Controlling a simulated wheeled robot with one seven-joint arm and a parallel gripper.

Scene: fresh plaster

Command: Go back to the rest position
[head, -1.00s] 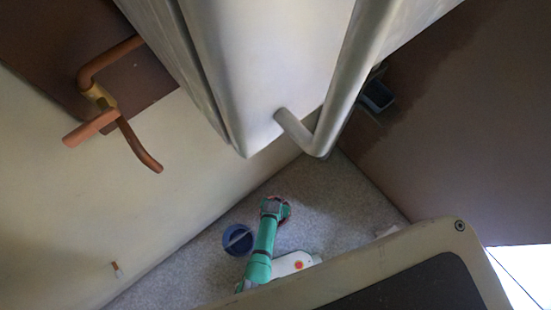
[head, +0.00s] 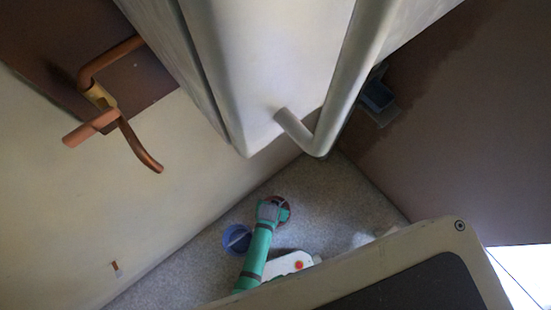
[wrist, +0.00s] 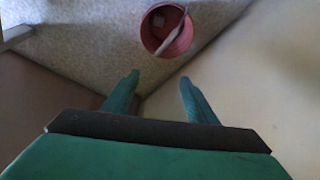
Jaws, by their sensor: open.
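My gripper (wrist: 159,78) shows in the wrist view with its two green fingers apart and nothing between them. A red bucket (wrist: 167,32) lies beyond the fingertips, apart from them, with a pale stick-like thing in it. In the head view my green arm reaches up from the lower edge, and its far end overlaps the red bucket (head: 286,214) in the picture. The fingers cannot be made out there.
A blue bucket (head: 236,240) stands on the speckled grey floor (head: 335,205), close left of my arm. A copper pipe with a lever (head: 100,97) is on the left wall. A small blue box (head: 377,96) is by the brown wall. Bare floor lies right of the red bucket.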

